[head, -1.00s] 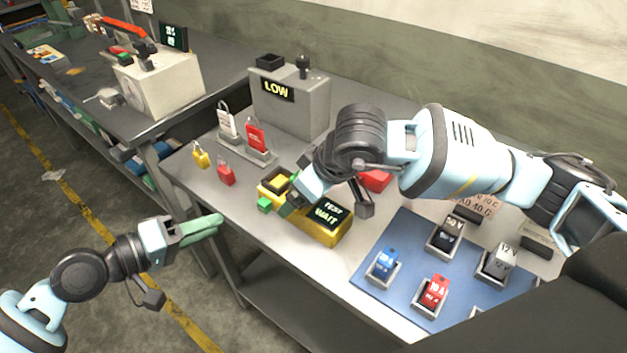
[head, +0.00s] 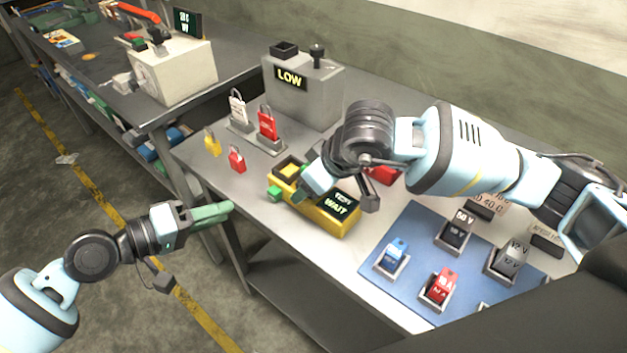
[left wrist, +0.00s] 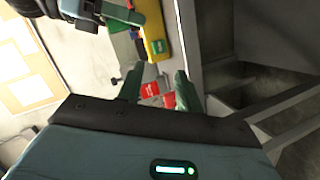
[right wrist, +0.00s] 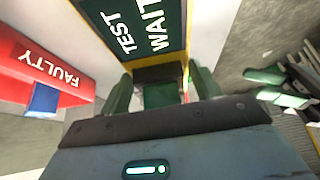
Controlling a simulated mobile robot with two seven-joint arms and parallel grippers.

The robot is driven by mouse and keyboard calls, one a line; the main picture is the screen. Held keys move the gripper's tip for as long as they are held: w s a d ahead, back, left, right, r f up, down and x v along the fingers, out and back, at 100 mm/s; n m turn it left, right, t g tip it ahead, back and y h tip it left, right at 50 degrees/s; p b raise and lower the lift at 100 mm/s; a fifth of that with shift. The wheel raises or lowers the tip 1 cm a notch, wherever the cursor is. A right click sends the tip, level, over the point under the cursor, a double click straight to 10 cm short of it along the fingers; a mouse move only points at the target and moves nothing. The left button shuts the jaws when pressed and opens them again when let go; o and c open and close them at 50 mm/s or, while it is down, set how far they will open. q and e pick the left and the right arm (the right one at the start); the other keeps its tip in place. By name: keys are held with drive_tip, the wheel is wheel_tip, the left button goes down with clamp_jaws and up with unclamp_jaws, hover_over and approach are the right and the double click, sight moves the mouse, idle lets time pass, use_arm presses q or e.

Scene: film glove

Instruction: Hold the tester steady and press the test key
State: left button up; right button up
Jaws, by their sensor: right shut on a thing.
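The yellow tester (head: 335,219) lies on the grey bench, its dark screen (head: 339,204) reading "TEST WAIT". The screen also shows close up in the right wrist view (right wrist: 140,28). My right gripper (right wrist: 160,92) is shut on the tester, a finger at either side; its arm hides part of the tester in the head view. A small bright green block (head: 275,194) sits at the tester's left side; I cannot tell if it is the test key. My left gripper (left wrist: 158,88) is open and empty, off the bench's front edge.
Several padlocks stand left of the tester, including a red one (head: 237,159) near the edge. A grey box (head: 310,97) reading "LOW" stands behind. A blue mat (head: 413,227) with several labelled blocks lies right. A red "FAULTY" bin (right wrist: 40,65) is beside the tester.

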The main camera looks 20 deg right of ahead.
use_arm(q)
clamp_jaws()
idle(1.5)
